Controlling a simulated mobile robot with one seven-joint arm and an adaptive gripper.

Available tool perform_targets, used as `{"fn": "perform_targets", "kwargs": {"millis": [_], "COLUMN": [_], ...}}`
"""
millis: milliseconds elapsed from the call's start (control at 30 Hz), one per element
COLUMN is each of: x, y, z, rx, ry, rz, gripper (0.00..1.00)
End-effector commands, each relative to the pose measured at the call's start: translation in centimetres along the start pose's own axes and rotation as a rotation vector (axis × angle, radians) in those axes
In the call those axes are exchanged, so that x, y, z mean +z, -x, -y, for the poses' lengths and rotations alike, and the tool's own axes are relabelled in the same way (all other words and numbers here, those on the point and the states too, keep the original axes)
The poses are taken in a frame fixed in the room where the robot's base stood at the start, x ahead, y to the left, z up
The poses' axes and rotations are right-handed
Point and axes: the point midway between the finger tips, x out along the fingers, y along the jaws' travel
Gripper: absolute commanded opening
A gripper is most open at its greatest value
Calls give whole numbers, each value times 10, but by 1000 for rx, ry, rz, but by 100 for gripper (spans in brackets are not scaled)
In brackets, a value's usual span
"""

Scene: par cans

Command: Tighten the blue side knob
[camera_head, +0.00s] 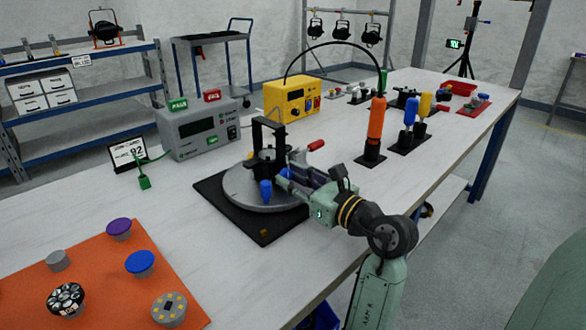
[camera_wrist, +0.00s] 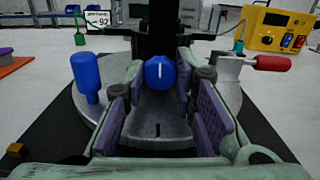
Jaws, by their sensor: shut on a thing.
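The blue side knob (camera_wrist: 160,73), with a white line on its face, is on the near side of the black fixture (camera_wrist: 163,30). My gripper (camera_wrist: 161,84) has its fingers on both sides of the knob and is shut on it. In the head view my gripper (camera_head: 290,182) reaches in from the right, low at the fixture (camera_head: 268,160), and mostly hides the knob. A separate upright blue handle (camera_wrist: 86,78) stands to the left on the round grey turntable (camera_wrist: 66,110); it also shows in the head view (camera_head: 265,191).
A red-handled clamp (camera_wrist: 268,63) is to the right of the fixture. A grey tester (camera_head: 200,130), a yellow power unit (camera_head: 290,98) and an orange screwdriver (camera_head: 376,118) stand behind on the table. An orange mat (camera_head: 110,270) with several caps lies front left.

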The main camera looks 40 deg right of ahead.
Motion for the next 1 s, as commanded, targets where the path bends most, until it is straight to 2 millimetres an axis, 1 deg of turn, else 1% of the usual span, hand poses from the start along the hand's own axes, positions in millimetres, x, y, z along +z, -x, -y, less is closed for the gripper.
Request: {"fn": "perform_targets", "kwargs": {"millis": [33,100,367,400,700,1000], "x": [4,2,0,0,0,0], "y": [0,0,0,0,0,1], "z": [0,0,0,0,0,0], "rx": [-1,-1,-1,-1,0,-1], "ry": [-33,-61,-68,-67,-66,-65], "rz": [1,2,3,3,2,2], "gripper": [0,0,0,26,46,46]}}
